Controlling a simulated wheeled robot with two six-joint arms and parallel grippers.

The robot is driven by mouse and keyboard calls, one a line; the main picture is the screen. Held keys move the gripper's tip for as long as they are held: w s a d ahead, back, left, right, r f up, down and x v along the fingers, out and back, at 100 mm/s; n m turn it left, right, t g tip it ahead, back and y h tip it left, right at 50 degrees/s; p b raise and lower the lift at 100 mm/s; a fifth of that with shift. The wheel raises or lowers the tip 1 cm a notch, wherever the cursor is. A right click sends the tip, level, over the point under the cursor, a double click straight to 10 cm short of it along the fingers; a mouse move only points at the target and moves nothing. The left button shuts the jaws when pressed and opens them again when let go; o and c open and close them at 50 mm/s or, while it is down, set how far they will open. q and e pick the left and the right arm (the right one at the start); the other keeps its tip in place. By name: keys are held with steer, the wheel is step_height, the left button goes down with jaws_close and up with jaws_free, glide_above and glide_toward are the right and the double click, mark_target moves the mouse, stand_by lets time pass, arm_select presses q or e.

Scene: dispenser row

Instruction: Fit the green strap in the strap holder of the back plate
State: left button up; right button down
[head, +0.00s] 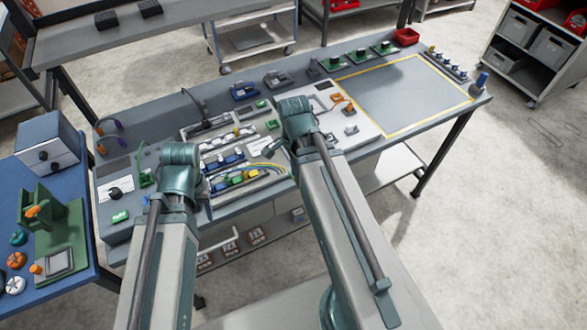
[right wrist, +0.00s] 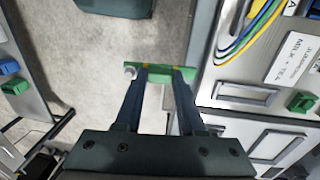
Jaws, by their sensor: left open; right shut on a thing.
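In the right wrist view my right gripper (right wrist: 162,74) is shut on the green strap (right wrist: 158,73). The strap lies crosswise at the fingertips, with a small pale round part at its left end. It is held over a gap showing floor, beside the panel's edge. In the head view my right arm hides this gripper and the strap. My left gripper (head: 192,184) is low over the front left of the bench panel, mostly hidden by its own wrist; it is open. I cannot clearly pick out the back plate or its strap holder.
The bench (head: 225,110) carries several small blue, green and orange parts. Yellow and blue cables (right wrist: 248,32) lie close to the right gripper. A yellow-outlined area (head: 400,95) on the right is clear. A blue side table (head: 75,190) with a green fixture (head: 62,225) stands left.

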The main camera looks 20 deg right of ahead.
steer(key=shift+r+p, duration=1)
stand_by(1.1)
steer(key=r+p, duration=0.3)
steer(key=shift+w, duration=0.2)
steer(key=shift+w+f, duration=0.1)
steer(key=shift+w, duration=0.15)
steer(key=w+d+f+t+b, duration=0.1)
steer(key=w+d+f+b, duration=0.1)
steer(key=w, duration=0.6)
steer(key=w+d+f+b, duration=0.1)
steer(key=w+d+b, duration=0.1)
steer(key=w, duration=0.6)
steer(key=shift+s+f+b, duration=0.15)
steer(key=shift+f+b, duration=1.9)
steer(key=shift+f, duration=0.45)
steer(key=shift+f, duration=0.25)
steer(key=shift+f+b, duration=0.45)
steer(key=shift+b, duration=0.25)
